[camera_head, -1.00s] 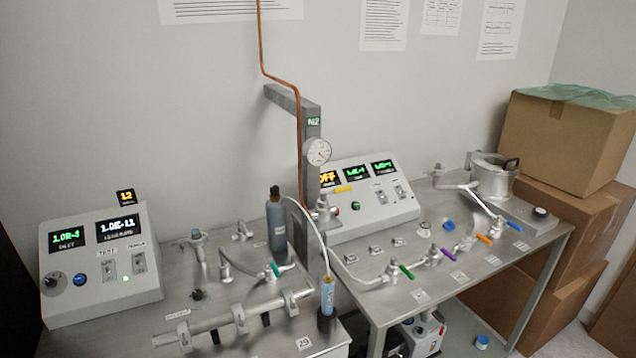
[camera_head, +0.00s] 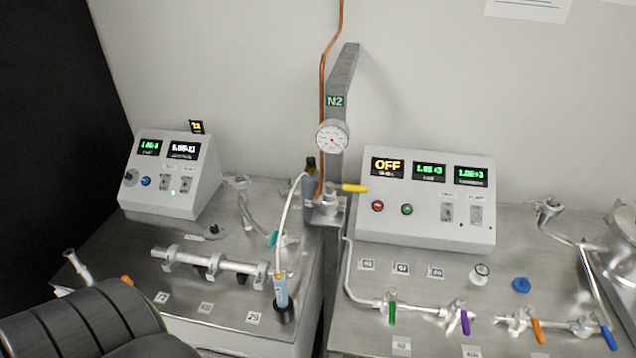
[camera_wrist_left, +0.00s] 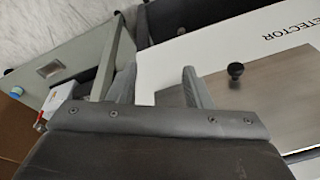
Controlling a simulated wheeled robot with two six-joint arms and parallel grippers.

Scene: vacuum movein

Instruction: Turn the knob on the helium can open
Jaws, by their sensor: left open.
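The helium can (camera_head: 309,198) is a slim grey-blue cylinder with a black knob (camera_head: 310,162) on top. It stands upright at the rear of the left bench, beside the grey post, partly hidden by the post fittings. A white hose runs from its top to a blue probe (camera_head: 281,292) in a black holder. My left arm enters the head view at the bottom left, well apart from the can. Its gripper (camera_wrist_left: 160,87) shows in the left wrist view, fingers apart and empty, with no can visible there. My right gripper is not in view.
A control box (camera_head: 172,185) stands on the left bench behind a horizontal metal pipe (camera_head: 210,262). The N2 post carries a gauge (camera_head: 333,138) and a yellow-handled valve (camera_head: 353,188). A larger control box (camera_head: 425,205) and coloured valves occupy the right bench. A gap separates the benches.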

